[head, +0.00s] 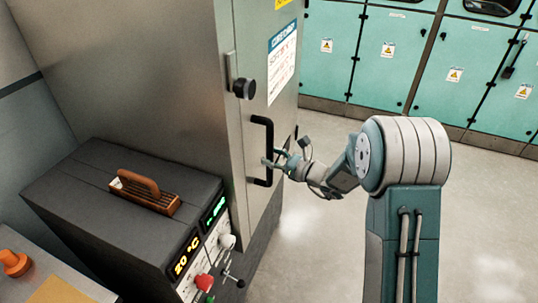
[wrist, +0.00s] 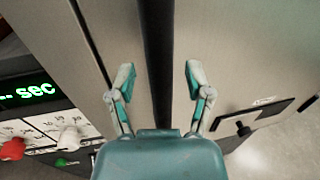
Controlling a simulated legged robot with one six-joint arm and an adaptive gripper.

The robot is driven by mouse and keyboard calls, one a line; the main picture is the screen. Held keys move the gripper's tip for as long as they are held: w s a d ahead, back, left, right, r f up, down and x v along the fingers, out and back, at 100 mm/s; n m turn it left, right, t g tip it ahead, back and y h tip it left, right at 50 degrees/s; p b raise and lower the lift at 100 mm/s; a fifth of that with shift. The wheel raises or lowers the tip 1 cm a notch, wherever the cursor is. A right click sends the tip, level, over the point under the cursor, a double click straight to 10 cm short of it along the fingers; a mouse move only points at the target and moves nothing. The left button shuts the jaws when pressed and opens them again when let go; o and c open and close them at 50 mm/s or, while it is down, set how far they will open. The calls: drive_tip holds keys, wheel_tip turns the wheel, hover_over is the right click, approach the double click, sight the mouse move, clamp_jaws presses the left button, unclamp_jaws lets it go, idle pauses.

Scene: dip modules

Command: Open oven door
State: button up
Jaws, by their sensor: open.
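The oven door (head: 270,100) is a tall grey metal panel and looks shut against the oven body (head: 160,70). Its black vertical bar handle (head: 262,135) stands out from the door's front. My gripper (head: 275,155) is at the lower half of the handle. In the wrist view my gripper (wrist: 160,80) is open, with one finger on each side of the black handle (wrist: 158,45). A gap shows between each finger and the bar. A round black knob (head: 244,89) sits on the door edge above the handle.
A dark control box (head: 120,215) with a brown-handled tool (head: 145,190) on top stands left of the door. Its front has lit displays and red, white and green knobs. Teal cabinets (head: 400,60) line the back. Open floor (head: 310,230) lies to the right.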

drive_tip(key=shift+w+a, duration=0.3)
drive_tip(key=shift+a, duration=0.05)
drive_tip(key=shift+d, duration=0.1)
clamp_jaws()
